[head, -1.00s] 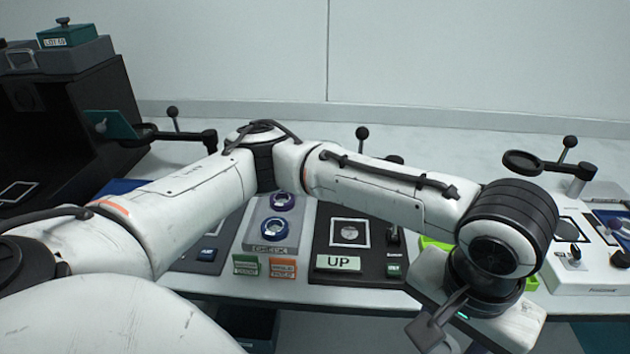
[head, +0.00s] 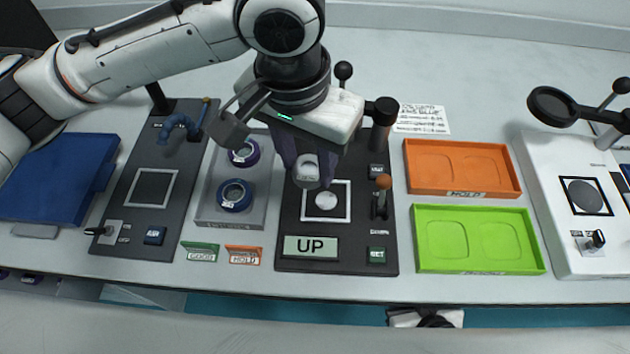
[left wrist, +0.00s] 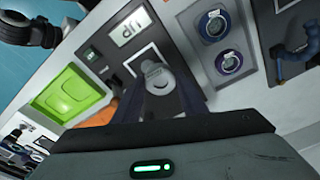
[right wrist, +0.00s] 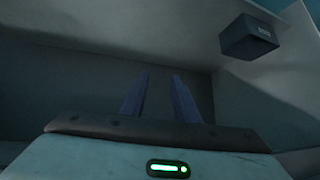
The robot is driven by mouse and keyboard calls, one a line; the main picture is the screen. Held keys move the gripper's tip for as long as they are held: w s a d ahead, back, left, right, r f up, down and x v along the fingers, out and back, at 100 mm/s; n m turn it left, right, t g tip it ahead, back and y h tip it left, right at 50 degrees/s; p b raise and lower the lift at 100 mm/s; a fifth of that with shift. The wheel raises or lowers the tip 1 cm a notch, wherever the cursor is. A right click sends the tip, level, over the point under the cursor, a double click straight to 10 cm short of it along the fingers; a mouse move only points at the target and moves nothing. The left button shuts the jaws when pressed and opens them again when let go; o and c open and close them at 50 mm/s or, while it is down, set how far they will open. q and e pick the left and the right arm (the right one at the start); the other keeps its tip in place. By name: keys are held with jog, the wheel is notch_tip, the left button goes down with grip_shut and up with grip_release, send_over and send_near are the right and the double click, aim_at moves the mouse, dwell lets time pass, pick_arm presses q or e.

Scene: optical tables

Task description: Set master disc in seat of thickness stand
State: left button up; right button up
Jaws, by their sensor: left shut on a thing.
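My left gripper (head: 306,172) is shut on the master disc (head: 307,168), a small grey-white piece with a label. The disc also shows between the dark fingers in the left wrist view (left wrist: 158,82). It is above the thickness stand (head: 291,222), a black plate with a green "UP" display. The stand's round pale seat (head: 326,201) lies inside a white square outline, just right of and below the disc in the head view. I cannot tell the height of the gap. My right gripper (right wrist: 161,76) shows only in its wrist view, open and empty.
Left of the stand, a grey block (head: 208,208) holds a purple ring (head: 244,153) and a blue ring (head: 235,196). An orange tray (head: 412,166) and a green tray (head: 424,255) lie to the right. A black knobbed post (head: 382,112) rises behind the stand.

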aim_at(327, 200)
pick_arm(q)
jog(key=d+r+m, duration=0.2)
jog(key=shift+d+r+m+p, duration=0.15)
jog(key=shift+r+m+p, duration=0.25)
jog(key=shift+m, duration=0.5)
jog(key=f, duration=0.4)
jog(key=f+b, duration=0.1)
jog(key=f, duration=0.4)
jog(key=shift+d+f, duration=0.2)
jog(key=shift+f, duration=0.1)
jog(key=shift+f, duration=0.15)
jog(key=o, duration=1.2)
jog(key=r, duration=0.4)
jog(key=r+p, duration=0.1)
jog(key=r, duration=0.3)
jog(key=s+a+r, duration=0.1)
jog(key=r, duration=0.3)
jog(key=shift+r, duration=0.1)
